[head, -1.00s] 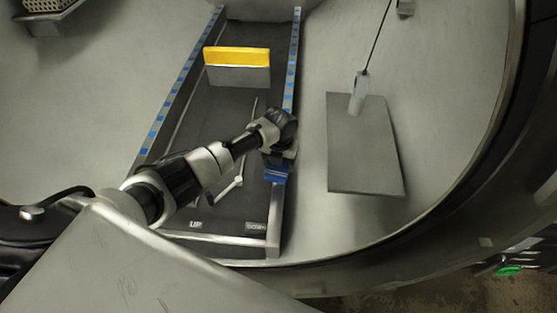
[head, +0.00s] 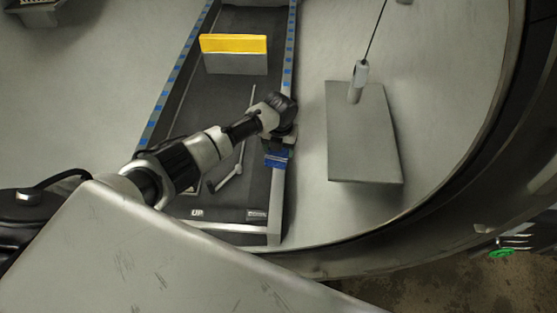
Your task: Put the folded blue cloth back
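The folded blue cloth (head: 277,159) is a small dark-blue piece at the right rail of the dark track, in the head view. My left gripper (head: 279,148) is right at the cloth, pointing down, and covers its upper part. The cloth shows just below the gripper. The fingertips are hidden, so I cannot tell whether they are closed on the cloth or only beside it. My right gripper is not in view.
The track's right rail (head: 276,205) has blue marks farther up. A yellow-topped grey block (head: 234,64) stands on the track. A thin rod with a crosspiece (head: 238,168) lies beside my arm. A grey plate (head: 362,140) with a handle is to the right. The round rim (head: 480,190) curves around the right.

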